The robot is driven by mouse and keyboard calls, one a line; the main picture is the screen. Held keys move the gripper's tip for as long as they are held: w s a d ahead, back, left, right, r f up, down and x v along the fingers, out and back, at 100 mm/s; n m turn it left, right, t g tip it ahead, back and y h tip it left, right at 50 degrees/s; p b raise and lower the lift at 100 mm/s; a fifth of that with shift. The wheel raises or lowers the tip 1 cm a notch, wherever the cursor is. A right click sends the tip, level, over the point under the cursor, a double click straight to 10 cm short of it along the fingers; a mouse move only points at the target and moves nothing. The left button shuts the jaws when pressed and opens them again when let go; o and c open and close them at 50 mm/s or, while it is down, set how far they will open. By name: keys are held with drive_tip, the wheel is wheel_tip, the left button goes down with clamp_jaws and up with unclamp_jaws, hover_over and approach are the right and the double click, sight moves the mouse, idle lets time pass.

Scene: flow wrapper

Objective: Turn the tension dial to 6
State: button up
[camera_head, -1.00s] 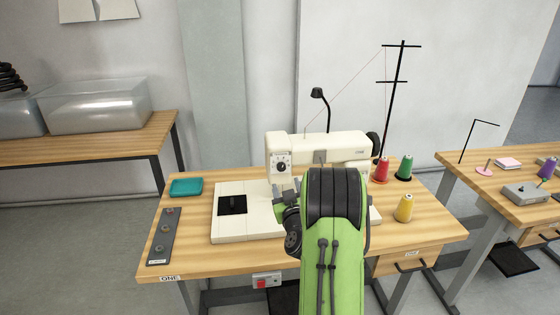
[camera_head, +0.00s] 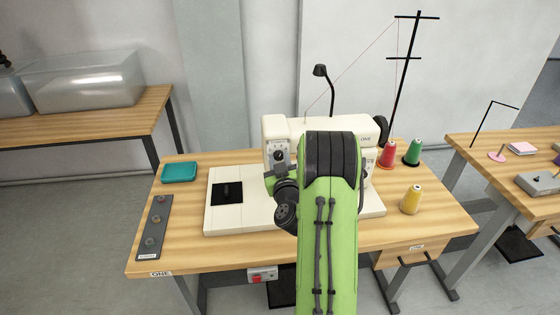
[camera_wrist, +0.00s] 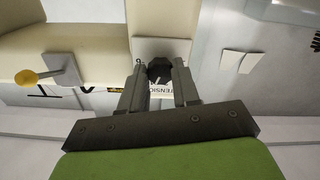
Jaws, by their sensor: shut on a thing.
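The cream sewing machine (camera_head: 350,128) stands on the wooden table, with the tension dial (camera_head: 279,155) on the front of its left head. In the wrist view the dark dial knob (camera_wrist: 159,70) sits between my fingertips, above a label reading "TENSION" in part. My gripper (camera_wrist: 158,82) is shut on the knob, one finger on each side. In the head view my gripper (camera_head: 278,170) is at the dial, partly hidden by my green arm. The dial's numbers and pointer cannot be read.
A teal tray (camera_head: 179,172) and a grey strip with several knobs (camera_head: 153,228) lie at the left of the table. Red (camera_head: 387,155), green (camera_head: 413,153) and yellow (camera_head: 411,199) thread cones stand at the right. A thin lamp (camera_head: 321,72) and thread stand (camera_head: 405,75) rise behind.

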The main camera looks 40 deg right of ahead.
clamp_jaws()
drive_tip(key=shift+c, duration=2.1)
unclamp_jaws()
drive_tip(key=shift+m, duration=0.3)
drive_tip(key=m, duration=1.4)
drive_tip(key=shift+m, duration=0.7)
drive_tip(key=o, duration=1.1)
drive_tip(key=shift+c, duration=0.2)
